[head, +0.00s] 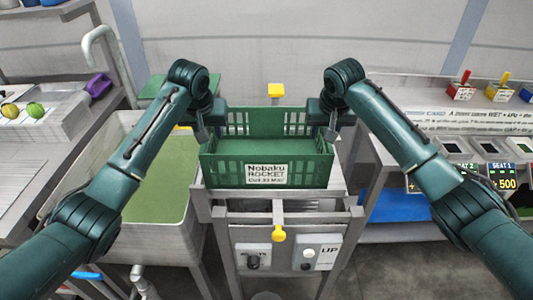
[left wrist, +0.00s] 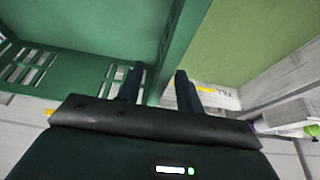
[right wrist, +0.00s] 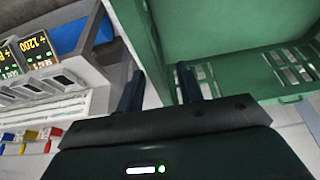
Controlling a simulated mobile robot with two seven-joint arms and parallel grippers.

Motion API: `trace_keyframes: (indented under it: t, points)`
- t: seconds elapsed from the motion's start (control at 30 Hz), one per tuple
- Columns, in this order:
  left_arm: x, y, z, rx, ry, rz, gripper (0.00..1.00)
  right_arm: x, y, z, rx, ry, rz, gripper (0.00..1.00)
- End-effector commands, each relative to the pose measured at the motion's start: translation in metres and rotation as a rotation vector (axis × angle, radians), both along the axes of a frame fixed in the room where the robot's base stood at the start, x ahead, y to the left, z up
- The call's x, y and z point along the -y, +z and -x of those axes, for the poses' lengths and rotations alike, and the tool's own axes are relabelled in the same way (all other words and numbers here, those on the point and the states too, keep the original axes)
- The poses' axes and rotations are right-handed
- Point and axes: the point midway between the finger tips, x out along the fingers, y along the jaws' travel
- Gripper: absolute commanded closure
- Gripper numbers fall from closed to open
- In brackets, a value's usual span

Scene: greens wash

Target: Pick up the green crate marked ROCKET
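The green crate (head: 225,170) carries a white label reading "Nobaku ROCKET". It sits level on a metal stand (head: 334,184) in the middle of the head view and looks empty. My left gripper (head: 203,132) is at the crate's left wall. In the left wrist view its fingers (left wrist: 158,90) stand apart, one on each side of the wall (left wrist: 183,50), with gaps visible. My right gripper (head: 329,133) is at the right wall. In the right wrist view its fingers (right wrist: 160,88) also straddle the wall (right wrist: 140,35), apart and not closed on it.
A sink basin (head: 120,228) with greenish content is close on the left. A counter with a purple item (head: 98,85) and limes is further left.

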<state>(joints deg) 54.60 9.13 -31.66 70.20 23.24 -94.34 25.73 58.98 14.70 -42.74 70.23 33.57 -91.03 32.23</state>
Motion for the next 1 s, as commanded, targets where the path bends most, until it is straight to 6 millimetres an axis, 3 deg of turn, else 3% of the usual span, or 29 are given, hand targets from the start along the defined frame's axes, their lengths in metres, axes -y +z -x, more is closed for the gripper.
trace_keyframes:
  t: [0.27,0.7,1.0]
  points:
    - [0.0003,-0.0009,-0.0002,0.0,-0.001,0.0,0.64,-0.0003,-0.0007,-0.0002,0.0,0.0,0.0,0.64]
    - [0.0002,-0.0006,-0.0001,0.0,0.0,0.0,1.0,-0.0003,-0.0002,-0.0002,0.0,0.0,0.0,1.0]
    - [0.0001,-0.0005,-0.0001,0.0,0.0,0.0,1.0,-0.0003,0.0,-0.0002,0.0,0.0,0.0,1.0]
